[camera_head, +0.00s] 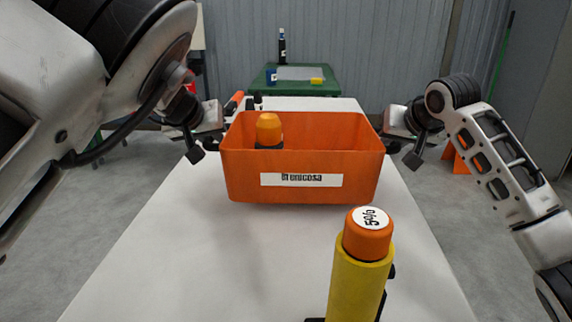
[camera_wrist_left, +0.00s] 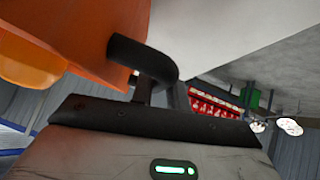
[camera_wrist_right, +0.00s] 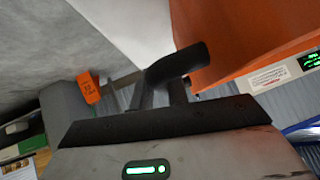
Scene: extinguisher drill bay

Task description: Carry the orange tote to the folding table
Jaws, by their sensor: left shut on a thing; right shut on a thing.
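The orange tote (camera_head: 300,188) is in the middle of the head view, over the long white table (camera_head: 180,240); I cannot tell whether it touches the top. It looks level, with a white label on its front. An orange-capped object (camera_head: 268,132) stands inside; the rest of the inside is hidden. My left gripper (camera_head: 211,146) is shut on the tote's left black handle (camera_wrist_left: 142,56). My right gripper (camera_head: 392,147) is shut on the right black handle (camera_wrist_right: 178,62).
A yellow cylinder with an orange "5%" cap (camera_head: 362,275) stands on the white table in front of the tote. Behind the tote is an orange-red item (camera_head: 235,101). A green table (camera_head: 325,88) with a dark bottle (camera_head: 282,47) stands at the back.

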